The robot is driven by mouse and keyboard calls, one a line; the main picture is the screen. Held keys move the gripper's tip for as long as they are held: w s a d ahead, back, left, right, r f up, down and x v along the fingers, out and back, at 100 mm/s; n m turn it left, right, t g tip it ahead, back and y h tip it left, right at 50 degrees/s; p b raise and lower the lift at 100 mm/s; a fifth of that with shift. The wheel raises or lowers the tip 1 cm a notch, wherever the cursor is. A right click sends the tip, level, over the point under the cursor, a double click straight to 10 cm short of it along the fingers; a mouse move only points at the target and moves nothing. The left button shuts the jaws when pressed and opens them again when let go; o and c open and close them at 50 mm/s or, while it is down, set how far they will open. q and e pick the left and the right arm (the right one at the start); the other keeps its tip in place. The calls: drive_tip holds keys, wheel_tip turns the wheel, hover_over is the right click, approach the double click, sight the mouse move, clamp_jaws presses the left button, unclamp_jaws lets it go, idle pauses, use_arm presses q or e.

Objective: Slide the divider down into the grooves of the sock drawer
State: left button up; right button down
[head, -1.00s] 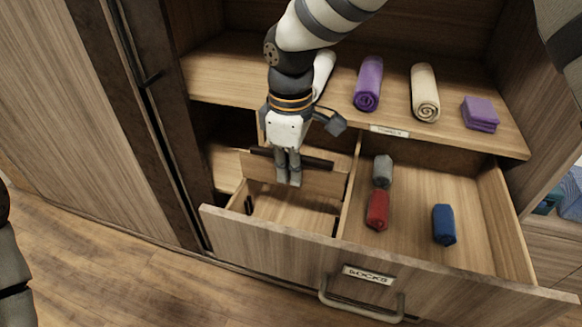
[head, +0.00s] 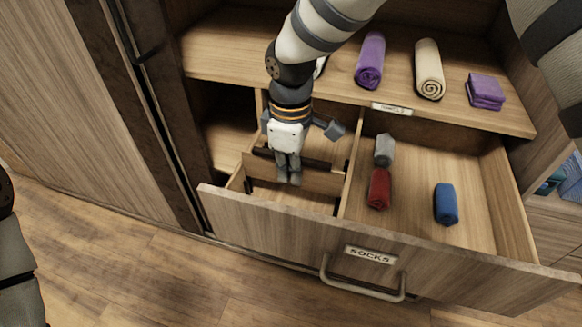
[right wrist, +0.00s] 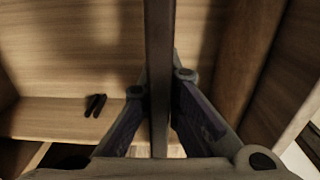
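My right gripper (head: 288,180) is shut on the divider (head: 322,182), a light wood panel with a dark top strip. It holds the divider level, low in the left compartment of the open sock drawer (head: 280,225). In the right wrist view the divider (right wrist: 158,70) is a dark bar between the two fingers. A dark groove piece (head: 248,185) shows at the compartment's left wall, just below and in front of the divider's left end. Paired dark strips (right wrist: 95,105) show in the right wrist view. I cannot tell whether the divider's ends sit in the grooves. My left gripper is out of view.
The right compartment holds a grey roll (head: 384,150), a red roll (head: 379,188) and a blue roll (head: 445,204). The shelf above has a purple towel (head: 370,62), a cream towel (head: 429,70) and a folded purple cloth (head: 485,92). The drawer handle (head: 362,288) sticks out in front.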

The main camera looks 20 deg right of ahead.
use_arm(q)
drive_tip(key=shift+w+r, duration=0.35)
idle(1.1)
use_arm(e)
drive_tip(key=shift+f, duration=0.15)
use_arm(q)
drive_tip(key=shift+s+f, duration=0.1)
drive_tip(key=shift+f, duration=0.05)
use_arm(e)
drive_tip(key=shift+f, duration=0.3)
